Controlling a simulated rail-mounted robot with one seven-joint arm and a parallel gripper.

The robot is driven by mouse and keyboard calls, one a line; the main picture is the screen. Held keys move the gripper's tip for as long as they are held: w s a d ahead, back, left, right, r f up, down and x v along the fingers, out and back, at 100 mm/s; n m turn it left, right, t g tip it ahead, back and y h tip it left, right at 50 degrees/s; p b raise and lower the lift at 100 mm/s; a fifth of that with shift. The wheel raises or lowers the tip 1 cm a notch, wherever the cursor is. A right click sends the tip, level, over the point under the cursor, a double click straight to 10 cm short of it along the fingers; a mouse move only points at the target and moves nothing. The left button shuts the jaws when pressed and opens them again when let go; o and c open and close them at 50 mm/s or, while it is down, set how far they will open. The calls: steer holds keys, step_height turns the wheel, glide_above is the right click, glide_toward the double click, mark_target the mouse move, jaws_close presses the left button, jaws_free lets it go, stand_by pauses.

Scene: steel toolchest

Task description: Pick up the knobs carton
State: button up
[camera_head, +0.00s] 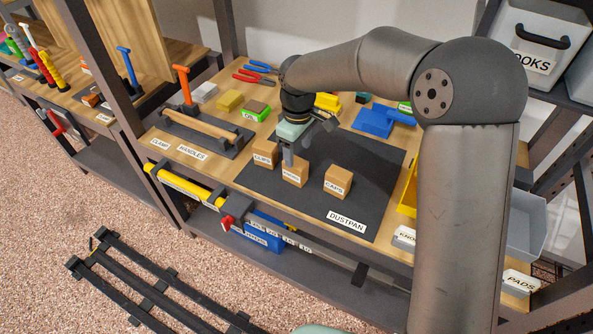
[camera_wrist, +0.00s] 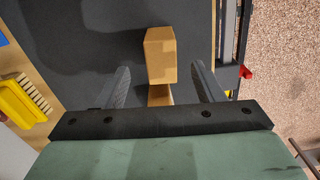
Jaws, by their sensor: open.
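Three small cardboard cartons stand in a row on a dark mat (camera_head: 378,165). The left carton (camera_head: 264,153) has a label that seems to read CLIPS, and the right carton (camera_head: 338,181) reads CAPS. The middle carton (camera_head: 295,173) has a label too small to read surely; it may be the knobs carton. My gripper (camera_head: 290,157) is open and points down at the middle carton, its fingers overlapping that carton's top. In the wrist view, one carton (camera_wrist: 160,52) shows between and beyond my spread fingertips (camera_wrist: 158,68). A second carton (camera_wrist: 160,96) is partly hidden below it.
A DUSTPAN label (camera_head: 347,222) lies at the mat's front. The blue dustpan (camera_head: 376,121) and yellow brush (camera_head: 327,102) lie behind the cartons. A handle tray (camera_head: 200,132) is to the left.

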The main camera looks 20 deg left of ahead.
mark_target(298, 162)
step_height(298, 162, down, 4)
steer(key=shift+r, duration=0.2)
steer(key=f, duration=0.5)
steer(key=shift+a, duration=0.3)
steer(key=c, duration=1.1)
